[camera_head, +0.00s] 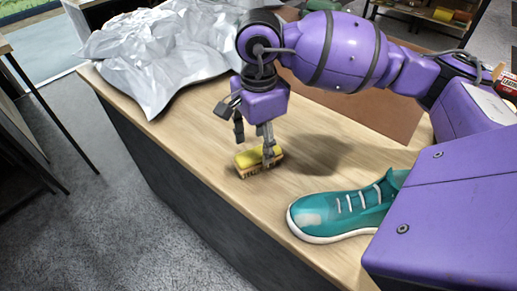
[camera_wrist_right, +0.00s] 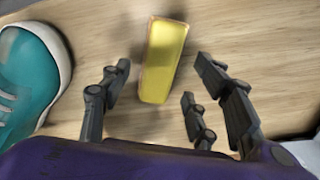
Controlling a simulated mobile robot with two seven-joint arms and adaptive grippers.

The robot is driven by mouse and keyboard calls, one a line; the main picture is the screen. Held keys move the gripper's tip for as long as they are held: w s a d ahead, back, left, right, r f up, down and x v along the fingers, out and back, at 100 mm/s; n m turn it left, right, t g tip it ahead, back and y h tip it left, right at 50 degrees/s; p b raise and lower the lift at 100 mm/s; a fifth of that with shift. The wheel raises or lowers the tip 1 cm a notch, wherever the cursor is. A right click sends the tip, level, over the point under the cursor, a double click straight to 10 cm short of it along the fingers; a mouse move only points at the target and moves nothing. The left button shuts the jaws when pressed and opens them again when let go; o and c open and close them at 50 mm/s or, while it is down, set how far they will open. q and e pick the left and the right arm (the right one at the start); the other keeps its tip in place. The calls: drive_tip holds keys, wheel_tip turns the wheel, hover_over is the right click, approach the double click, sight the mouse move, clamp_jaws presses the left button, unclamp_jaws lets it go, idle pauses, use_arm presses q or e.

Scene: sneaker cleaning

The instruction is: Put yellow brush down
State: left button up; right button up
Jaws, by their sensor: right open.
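The yellow brush (camera_head: 258,158) lies on the wooden table (camera_head: 195,150), yellow side up and bristles down. My right gripper (camera_head: 254,150) is open just above and around the brush in the head view. In the right wrist view, the yellow brush (camera_wrist_right: 164,60) lies beyond the spread fingers of the right gripper (camera_wrist_right: 165,95), and nothing is held between them. My left gripper is not in view.
A teal sneaker (camera_head: 340,212) lies on the table to the right of the brush, partly hidden by my purple body. A crumpled silvery sheet (camera_head: 160,50) covers the table's far left. A brown mat (camera_head: 350,100) lies behind my right arm.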

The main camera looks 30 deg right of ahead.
sight(258, 151)
wheel_tip(258, 151, up, 9)
idle(0.8)
